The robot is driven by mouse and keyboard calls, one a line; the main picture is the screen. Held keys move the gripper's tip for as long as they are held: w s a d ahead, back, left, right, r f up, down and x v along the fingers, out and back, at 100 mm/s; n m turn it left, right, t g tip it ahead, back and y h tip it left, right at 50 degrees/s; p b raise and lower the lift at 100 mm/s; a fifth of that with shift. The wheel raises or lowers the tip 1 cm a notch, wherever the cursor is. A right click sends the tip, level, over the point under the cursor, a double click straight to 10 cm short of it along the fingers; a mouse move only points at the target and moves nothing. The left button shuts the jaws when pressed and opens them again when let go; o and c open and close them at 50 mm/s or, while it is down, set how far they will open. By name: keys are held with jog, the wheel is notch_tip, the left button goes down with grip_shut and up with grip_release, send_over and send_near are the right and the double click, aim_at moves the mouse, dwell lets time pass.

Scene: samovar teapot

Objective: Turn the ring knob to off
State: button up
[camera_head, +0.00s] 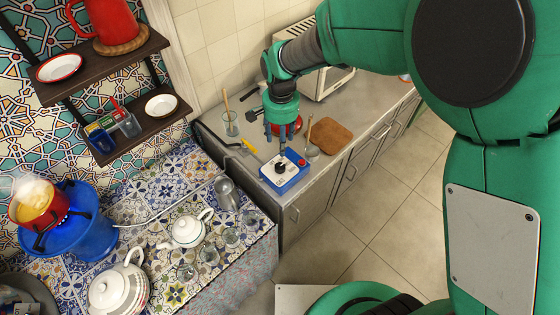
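A blue box (295,180) with a white top plate stands on the grey counter near its front left corner. A black knob (280,168) sits on the white plate, and a small red part (301,162) is at the box's right side. Which way the knob points is too small to tell. My gripper (282,137) hangs fingers down just above and behind the knob, seemingly apart from it. Its finger spacing is unclear at this size. At far left, a blue gas burner (95,238) carries a steaming red pot (38,205); flame glow shows beneath it.
A glass with a wooden stick (230,123), a yellow-handled tool (249,146), a red object (291,124) and a wooden board (330,136) lie near the box. White teapots (187,231) and glasses stand on the tiled table. The floor (385,205) is clear.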

aim_at(280, 166)
jog(key=shift+a+f, duration=0.1)
jog(key=shift+f, duration=0.1)
jog(key=shift+f, duration=0.1)
notch_tip(280, 166, down, 14)
jog(key=shift+r+b, duration=0.2)
jog(key=shift+b, duration=0.65)
jog(key=c, duration=1.1)
jog(key=shift+c, duration=0.2)
